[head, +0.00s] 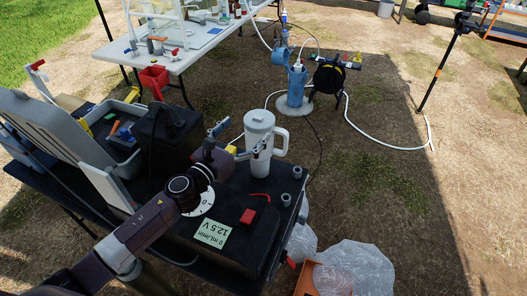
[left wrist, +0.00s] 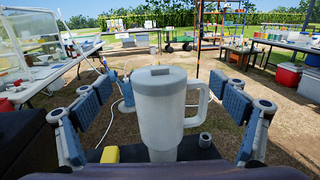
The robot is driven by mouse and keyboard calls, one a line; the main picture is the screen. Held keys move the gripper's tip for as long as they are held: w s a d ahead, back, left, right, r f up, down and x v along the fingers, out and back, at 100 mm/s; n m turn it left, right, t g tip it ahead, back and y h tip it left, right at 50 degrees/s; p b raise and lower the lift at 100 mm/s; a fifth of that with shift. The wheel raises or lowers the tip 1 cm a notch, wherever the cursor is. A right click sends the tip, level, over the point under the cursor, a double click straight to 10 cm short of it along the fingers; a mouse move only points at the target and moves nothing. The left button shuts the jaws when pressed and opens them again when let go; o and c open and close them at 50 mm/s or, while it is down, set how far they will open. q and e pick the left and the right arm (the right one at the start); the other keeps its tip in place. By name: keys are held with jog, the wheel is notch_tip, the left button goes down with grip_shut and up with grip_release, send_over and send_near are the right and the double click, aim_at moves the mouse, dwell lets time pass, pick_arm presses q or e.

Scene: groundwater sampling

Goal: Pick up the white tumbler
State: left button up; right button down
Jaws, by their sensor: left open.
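The white tumbler (head: 259,133), with a lid and a side handle, stands upright on the near black table. My left gripper (head: 232,142) is at its left side, fingers open and pointing toward it. In the left wrist view the tumbler (left wrist: 163,112) stands upright between the two spread blue-padded fingers, with its handle to the right. A gap shows on both sides, and I see no grip on it. My right gripper is not in view.
A black pump box with a green label (head: 213,233) and a red button is on the near table, with small grey cups (head: 286,200) to the right. A yellow block (left wrist: 110,154) lies left of the tumbler.

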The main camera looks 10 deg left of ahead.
aim_at(252, 145)
pick_arm(q)
jog(key=f+b, duration=0.3)
jog(key=f, duration=0.2)
jog(key=f+b, duration=0.2)
jog(key=f, duration=0.1)
jog(key=shift+w+d+b, duration=0.1)
jog(key=shift+w+b, duration=0.2)
jog(key=shift+f+b, duration=0.5)
jog(key=shift+b, duration=0.1)
jog(key=shift+p+x, duration=0.3)
jog(key=shift+x, duration=1.35)
jog(key=x, duration=0.3)
jog(key=shift+w+r, duration=0.15)
jog(key=shift+r, duration=0.05)
jog(key=shift+w+d+f, duration=0.1)
jog(key=shift+w+d, duration=0.05)
jog(key=shift+w, duration=0.5)
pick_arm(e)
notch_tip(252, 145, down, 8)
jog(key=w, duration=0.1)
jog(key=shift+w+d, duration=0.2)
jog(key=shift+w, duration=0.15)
pick_arm(q)
jog(key=shift+s, duration=0.1)
jog(key=c, duration=1.5)
jog(key=shift+c, duration=1)
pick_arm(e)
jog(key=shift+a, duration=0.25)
